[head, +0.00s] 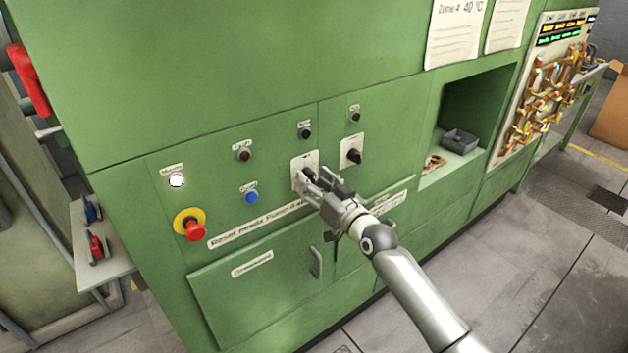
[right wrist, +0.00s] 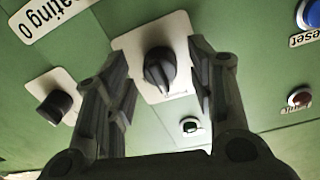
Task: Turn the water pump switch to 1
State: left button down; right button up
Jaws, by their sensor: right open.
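A black rotary switch (right wrist: 160,70) on a white plate sits between the fingers of my right gripper (right wrist: 158,55) in the right wrist view. The fingers are open on either side of it, with gaps visible. In the head view my right gripper (head: 322,187) is in front of this switch's white plate (head: 298,163) and hides most of the knob. A second black rotary switch (head: 355,156) on a white plate is just to the right; it also shows in the right wrist view (right wrist: 53,107). I cannot read which label names the water pump. My left gripper is not in view.
The green cabinet panel (head: 210,100) also carries a blue button (head: 251,197), a red emergency stop (head: 192,228) on yellow, a white lamp (head: 176,181) and small dark buttons. A door handle (head: 316,262) sticks out below. An open recess (head: 480,105) is to the right.

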jog(key=shift+w+a, duration=0.1)
jog(key=shift+w, duration=0.1)
jog(key=c, duration=1)
